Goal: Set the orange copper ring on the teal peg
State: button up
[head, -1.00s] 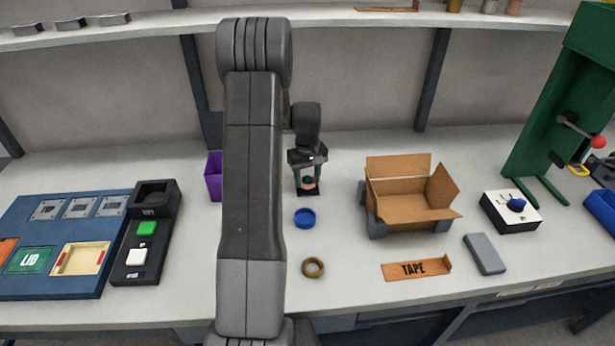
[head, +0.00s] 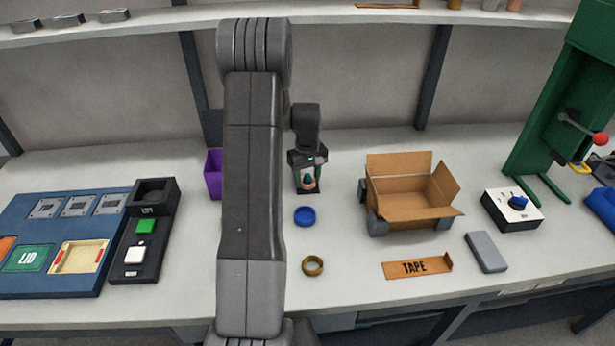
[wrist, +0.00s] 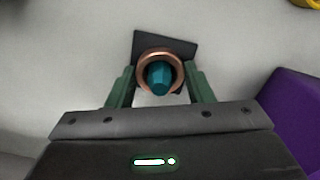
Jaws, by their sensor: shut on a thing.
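The orange copper ring (wrist: 142,72) is between the fingers of my gripper (wrist: 158,82), which is shut on it. In the wrist view the teal peg (wrist: 159,77) shows inside the ring's opening, and the ring appears around it. A dark square base plate (wrist: 181,45) shows behind them. I cannot tell how far down the peg the ring sits. In the head view my gripper (head: 308,184) points down at the back middle of the bench, with the ring small and partly hidden between the fingers.
A purple bin (head: 213,174) stands close to the left of my gripper, also in the wrist view (wrist: 290,115). A blue round dish (head: 304,216) and a brass ring (head: 312,265) lie in front. An open cardboard box (head: 410,205) stands to the right.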

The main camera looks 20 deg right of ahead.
jog(key=shift+f, duration=0.15)
jog(key=o, duration=0.8)
jog(key=shift+r+p, duration=3.25)
jog(key=shift+r, duration=2.35)
jog(key=shift+f, duration=0.1)
jog(key=shift+f+b, duration=2.7)
jog(key=shift+f, duration=1.75)
